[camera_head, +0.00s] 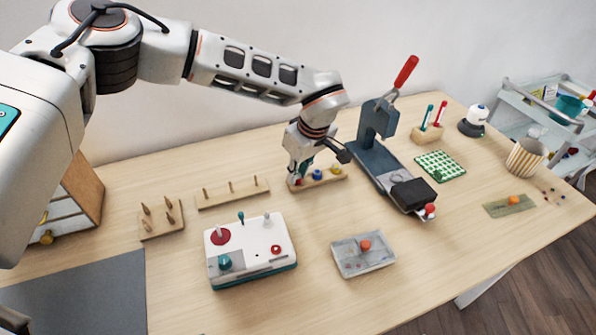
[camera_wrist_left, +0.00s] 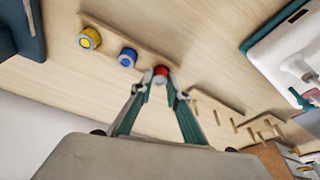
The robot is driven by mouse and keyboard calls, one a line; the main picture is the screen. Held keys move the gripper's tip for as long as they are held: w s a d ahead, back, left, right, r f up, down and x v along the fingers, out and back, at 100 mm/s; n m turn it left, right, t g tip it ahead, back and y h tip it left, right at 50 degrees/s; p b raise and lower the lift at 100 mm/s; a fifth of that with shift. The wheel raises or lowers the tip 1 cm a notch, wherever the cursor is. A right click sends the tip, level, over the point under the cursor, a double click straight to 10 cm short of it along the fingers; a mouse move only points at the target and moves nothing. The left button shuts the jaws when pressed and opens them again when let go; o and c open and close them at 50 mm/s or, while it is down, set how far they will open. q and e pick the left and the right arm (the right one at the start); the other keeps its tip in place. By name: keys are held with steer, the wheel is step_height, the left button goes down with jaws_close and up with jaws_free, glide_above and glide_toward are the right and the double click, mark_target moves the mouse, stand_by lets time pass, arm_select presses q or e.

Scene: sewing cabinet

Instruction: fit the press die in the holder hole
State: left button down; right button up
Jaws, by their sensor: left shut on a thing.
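My left gripper (camera_head: 300,180) points down at the left end of the wooden holder strip (camera_head: 327,179). It is shut on a red-topped die (camera_wrist_left: 161,71), which shows between the fingertips in the left wrist view. The die is at the holder's end; its lower part and the hole are hidden, so I cannot tell how far it sits in. A blue die (camera_head: 317,175) and a yellow die (camera_head: 336,170) stand in the same holder. The holder also shows in the left wrist view (camera_wrist_left: 107,33). My right gripper is not in view.
A hand press (camera_head: 378,135) with a red lever stands right of the holder. A pegged wooden strip (camera_head: 232,193) lies to its left. A white control box (camera_head: 250,250) and a grey tray (camera_head: 362,254) are in front. Bare table separates these.

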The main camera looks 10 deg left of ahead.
arm_select(q)
steer(key=shift+f, duration=0.2)
stand_by(0.8)
steer(key=c, duration=1.9)
jaws_free()
steer(key=v, duration=1.2)
